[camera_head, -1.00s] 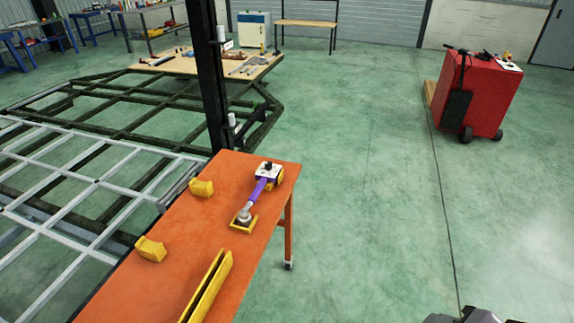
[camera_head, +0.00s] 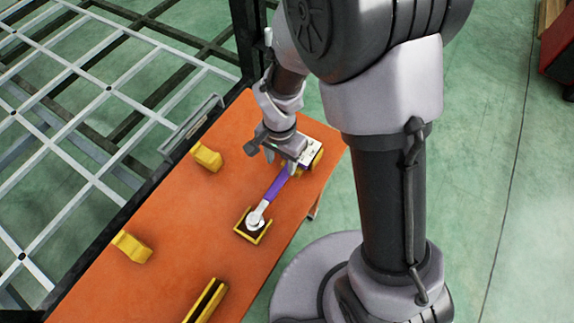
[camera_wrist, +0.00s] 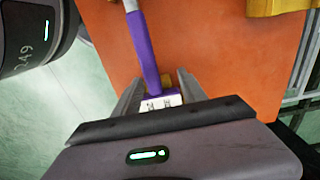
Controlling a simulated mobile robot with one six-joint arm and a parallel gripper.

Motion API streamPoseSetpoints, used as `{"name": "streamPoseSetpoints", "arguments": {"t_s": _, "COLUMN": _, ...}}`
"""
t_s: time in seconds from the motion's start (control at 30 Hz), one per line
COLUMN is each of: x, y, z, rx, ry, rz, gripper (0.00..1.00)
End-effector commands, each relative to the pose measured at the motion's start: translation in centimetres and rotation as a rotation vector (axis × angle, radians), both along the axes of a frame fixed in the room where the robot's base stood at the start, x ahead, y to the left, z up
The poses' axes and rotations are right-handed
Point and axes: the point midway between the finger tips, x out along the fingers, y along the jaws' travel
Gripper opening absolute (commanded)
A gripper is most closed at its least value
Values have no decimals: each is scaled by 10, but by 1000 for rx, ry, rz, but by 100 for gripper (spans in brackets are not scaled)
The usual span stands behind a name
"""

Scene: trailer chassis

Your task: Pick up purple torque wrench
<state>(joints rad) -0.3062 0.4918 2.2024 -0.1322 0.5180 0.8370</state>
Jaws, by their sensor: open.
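The purple torque wrench (camera_head: 277,186) lies on the orange table (camera_head: 178,220). Its silver head sits in a small yellow cradle (camera_head: 240,230), and its white boxy end is at a second yellow holder (camera_head: 317,160). My gripper (camera_head: 281,164) is open above the handle, near the white end. In the wrist view the purple handle (camera_wrist: 143,48) runs down between the open fingers (camera_wrist: 158,88), with the white end just beyond it, partly hidden by the gripper body. I cannot tell how high the fingers are above the handle.
Two yellow blocks (camera_head: 207,156) (camera_head: 131,246) stand along the table's left side. A long yellow channel (camera_head: 206,301) lies at the near end. A dark post (camera_head: 247,42) rises by the far edge, and the metal chassis frame (camera_head: 82,92) is at the left.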

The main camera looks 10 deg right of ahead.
Motion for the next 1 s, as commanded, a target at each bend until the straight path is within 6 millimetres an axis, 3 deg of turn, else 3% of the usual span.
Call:
{"name": "streamPoseSetpoints", "arguments": {"t_s": 0.17, "x": -2, "y": -2, "z": -18, "rx": 0, "ry": 1, "rz": 0, "gripper": 49}}
{"name": "streamPoseSetpoints", "arguments": {"t_s": 0.37, "x": -6, "y": -6, "z": -57, "rx": -1, "ry": 2, "rz": -1, "gripper": 49}}
{"name": "streamPoseSetpoints", "arguments": {"t_s": 0.57, "x": -5, "y": -5, "z": -58, "rx": -1, "ry": -1, "rz": -1, "gripper": 49}}
{"name": "streamPoseSetpoints", "arguments": {"t_s": 0.83, "x": -5, "y": -5, "z": -58, "rx": -1, "ry": -1, "rz": -1, "gripper": 0}}
{"name": "streamPoseSetpoints", "arguments": {"t_s": 1.0, "x": -5, "y": -5, "z": -57, "rx": 0, "ry": -1, "rz": -1, "gripper": 0}}
